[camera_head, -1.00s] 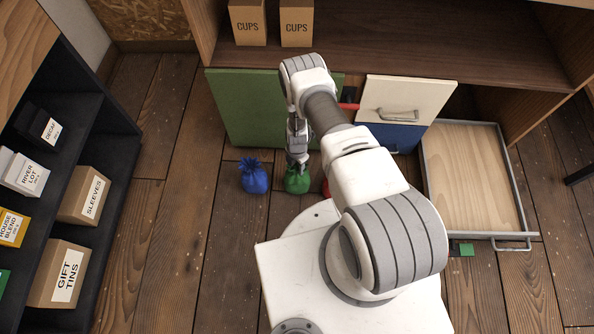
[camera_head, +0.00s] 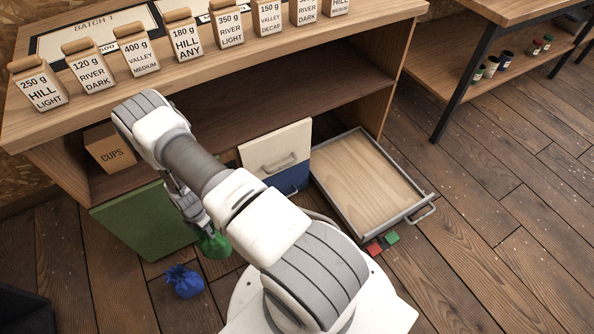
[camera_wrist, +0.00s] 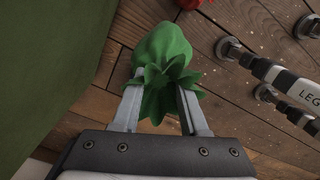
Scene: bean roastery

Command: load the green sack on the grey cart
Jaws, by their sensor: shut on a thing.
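The green sack (camera_head: 215,244) hangs at the tip of my gripper (camera_head: 207,228), beside the green cabinet panel. In the wrist view, my gripper (camera_wrist: 158,112) is shut on the gathered neck of the green sack (camera_wrist: 163,48), with one finger on each side. The sack's rounded body points away from the palm. It seems to be a little above the floor, but the gap is hard to judge. I cannot make out a grey cart for certain; a grey-rimmed wooden tray (camera_head: 358,178) with a front handle, like a pulled-out drawer, lies right of the cream drawer front.
A blue sack (camera_head: 185,281) stands on the floor near the green one. A red thing (camera_wrist: 188,4) shows at the wrist view's top edge. The green panel (camera_head: 145,222) and cream drawer front (camera_head: 275,150) stand close to my arm. Floor at the right is open.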

